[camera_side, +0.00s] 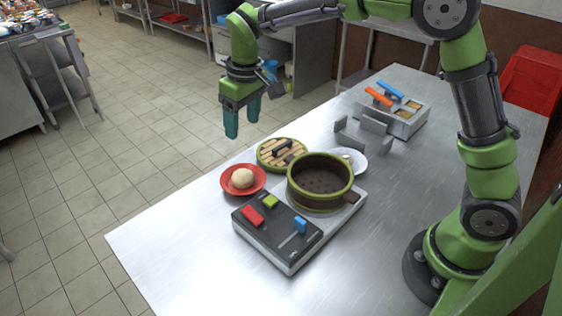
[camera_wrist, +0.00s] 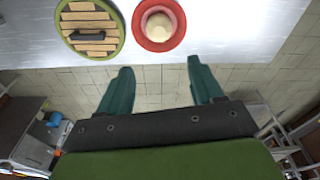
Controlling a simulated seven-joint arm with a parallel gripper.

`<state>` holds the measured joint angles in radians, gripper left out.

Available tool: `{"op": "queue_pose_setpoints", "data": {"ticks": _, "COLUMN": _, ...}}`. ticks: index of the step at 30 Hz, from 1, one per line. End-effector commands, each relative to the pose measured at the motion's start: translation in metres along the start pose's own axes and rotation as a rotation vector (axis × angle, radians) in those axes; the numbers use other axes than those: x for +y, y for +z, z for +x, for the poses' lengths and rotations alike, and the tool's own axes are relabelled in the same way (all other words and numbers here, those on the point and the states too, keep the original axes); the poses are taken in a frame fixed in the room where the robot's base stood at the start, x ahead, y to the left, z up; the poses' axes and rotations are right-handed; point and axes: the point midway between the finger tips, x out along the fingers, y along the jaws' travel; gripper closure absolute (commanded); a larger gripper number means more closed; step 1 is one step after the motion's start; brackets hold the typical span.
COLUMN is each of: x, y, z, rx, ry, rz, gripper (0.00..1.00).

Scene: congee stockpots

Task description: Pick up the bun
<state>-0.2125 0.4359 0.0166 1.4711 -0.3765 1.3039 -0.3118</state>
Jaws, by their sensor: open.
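The bun (camera_side: 242,178) is pale and round and rests on a red plate (camera_side: 227,186) near the table's far left edge. In the wrist view the bun (camera_wrist: 159,26) sits in the middle of the red plate (camera_wrist: 138,31), above the gap between my fingertips. My gripper (camera_side: 242,122) has teal fingers, spread apart and empty, pointing down. It hangs above and beyond the plate, past the table edge, apart from the bun. In the wrist view my gripper (camera_wrist: 162,78) has only floor tiles between its fingers.
A round slatted lid (camera_side: 270,152) with a dark handle lies beside the plate. A green-rimmed pot (camera_side: 320,188) stands on a burner unit with a dark control panel (camera_side: 275,243). A white plate (camera_side: 358,160) and a metal container (camera_side: 405,122) are farther right. The table's front left is clear.

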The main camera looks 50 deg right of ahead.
Motion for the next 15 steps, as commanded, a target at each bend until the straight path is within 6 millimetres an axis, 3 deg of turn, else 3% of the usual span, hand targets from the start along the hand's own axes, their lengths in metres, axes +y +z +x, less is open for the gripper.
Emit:
{"op": "queue_pose_setpoints", "data": {"ticks": 5, "x": 0.001, "y": 0.003, "z": 0.019, "rx": -0.014, "ry": 0.001, "rz": -0.021, "gripper": 0.34}}
{"op": "queue_pose_setpoints", "data": {"ticks": 15, "x": 0.001, "y": 0.004, "z": 0.091, "rx": -0.014, "ry": 0.000, "rz": -0.017, "gripper": 0.34}}
